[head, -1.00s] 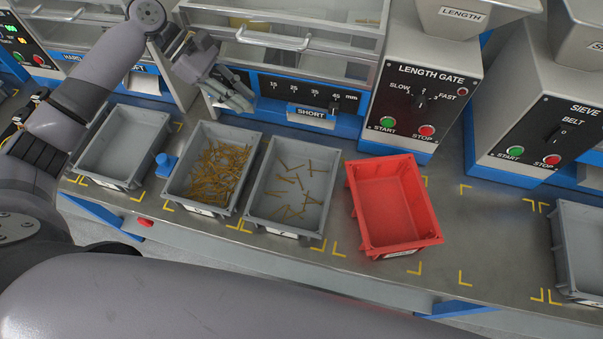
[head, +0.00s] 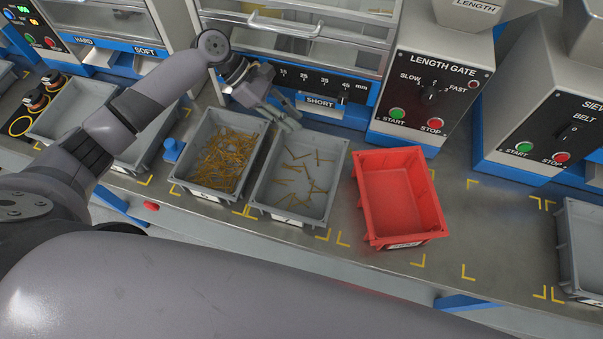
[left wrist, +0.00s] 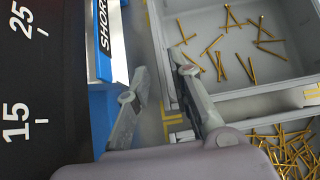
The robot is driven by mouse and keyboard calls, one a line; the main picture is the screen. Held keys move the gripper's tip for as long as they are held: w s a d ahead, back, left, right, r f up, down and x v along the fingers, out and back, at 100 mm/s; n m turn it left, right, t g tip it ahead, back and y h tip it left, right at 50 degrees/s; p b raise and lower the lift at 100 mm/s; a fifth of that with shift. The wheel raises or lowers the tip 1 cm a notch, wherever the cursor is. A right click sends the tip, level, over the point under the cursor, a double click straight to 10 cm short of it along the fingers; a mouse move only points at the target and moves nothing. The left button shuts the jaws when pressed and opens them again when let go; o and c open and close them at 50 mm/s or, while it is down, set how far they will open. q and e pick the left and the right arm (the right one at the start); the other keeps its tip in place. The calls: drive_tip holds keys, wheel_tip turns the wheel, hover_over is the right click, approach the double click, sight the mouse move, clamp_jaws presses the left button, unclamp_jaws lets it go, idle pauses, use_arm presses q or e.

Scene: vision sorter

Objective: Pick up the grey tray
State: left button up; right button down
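Several grey trays stand in a row on the bench. One grey tray (head: 262,197) holds a few scattered brass screws; it also shows in the left wrist view (left wrist: 215,22). To its left is a grey tray (head: 181,165) heaped with screws. An empty grey tray (head: 140,153) stands farther left, partly hidden by my left arm. Another grey tray (head: 567,240) is cut off at the right edge. My left gripper (head: 287,118) is at the back edge of the few-screws tray, fingers apart and pointing down; in the left wrist view its fingers (left wrist: 158,68) are beside that tray's wall. My right gripper is out of view.
A red tray (head: 395,198) stands just right of the few-screws tray. The length gate machine (head: 432,95) and the blue-edged panel marked SHORT (head: 320,102) stand close behind. Bench is clear right of the red tray.

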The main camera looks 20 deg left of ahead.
sight(306, 130)
use_arm(q)
drive_tip(key=x, duration=0.5)
drive_tip(key=shift+c, duration=0.4)
clamp_jaws()
